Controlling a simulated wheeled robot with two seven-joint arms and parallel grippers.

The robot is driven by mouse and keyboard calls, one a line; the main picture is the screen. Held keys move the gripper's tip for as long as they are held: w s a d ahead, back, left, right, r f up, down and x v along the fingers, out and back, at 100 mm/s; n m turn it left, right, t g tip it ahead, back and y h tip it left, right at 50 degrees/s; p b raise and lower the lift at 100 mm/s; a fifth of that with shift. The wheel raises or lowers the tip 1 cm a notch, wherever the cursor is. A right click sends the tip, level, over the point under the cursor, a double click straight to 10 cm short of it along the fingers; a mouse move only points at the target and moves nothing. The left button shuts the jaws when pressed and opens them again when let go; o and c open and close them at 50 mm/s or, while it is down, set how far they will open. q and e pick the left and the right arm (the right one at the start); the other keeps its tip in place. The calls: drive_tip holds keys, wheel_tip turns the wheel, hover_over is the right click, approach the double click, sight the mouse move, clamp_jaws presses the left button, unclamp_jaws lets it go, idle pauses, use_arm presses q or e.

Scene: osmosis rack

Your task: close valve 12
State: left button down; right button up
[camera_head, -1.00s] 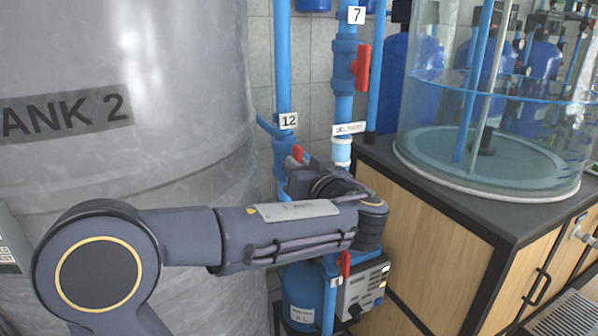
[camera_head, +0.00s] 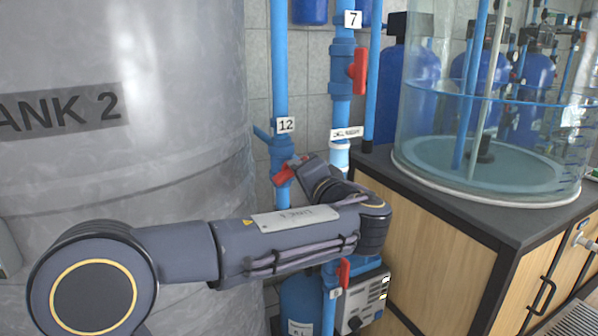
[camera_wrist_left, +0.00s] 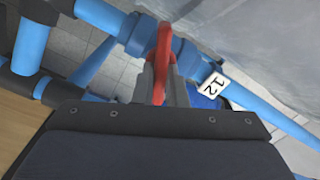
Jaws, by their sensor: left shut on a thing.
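The valve tagged 12 (camera_head: 281,147) sits on a blue vertical pipe beside the grey tank. Its white number tag (camera_head: 286,124) is just above the handle, and the tag also shows in the left wrist view (camera_wrist_left: 213,84). The red handle (camera_head: 284,176) slants across the pipe, its lower end toward the left. My left gripper (camera_head: 297,166) is at the handle, partly hidden by my wrist. In the left wrist view my left gripper (camera_wrist_left: 161,84) is shut on the red handle (camera_wrist_left: 163,48). My right gripper is not in view.
Grey tank 2 (camera_head: 170,160) stands close on the left. Valve 7 with a red handle (camera_head: 358,70) is on the adjacent pipe. A wooden cabinet (camera_head: 425,235) bearing a clear tank (camera_head: 490,130) is on the right. A grey pump box (camera_head: 362,300) stands below.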

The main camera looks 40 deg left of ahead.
use_arm(q)
drive_tip(key=m, duration=0.3)
drive_tip(key=m+p, duration=0.1)
drive_tip(key=shift+f+m, duration=0.25)
drive_tip(key=shift+m, duration=0.15)
idle(0.4)
drive_tip(key=c, duration=1.5)
unclamp_jaws()
drive_tip(key=shift+o, duration=0.2)
drive_tip(key=v, duration=0.8)
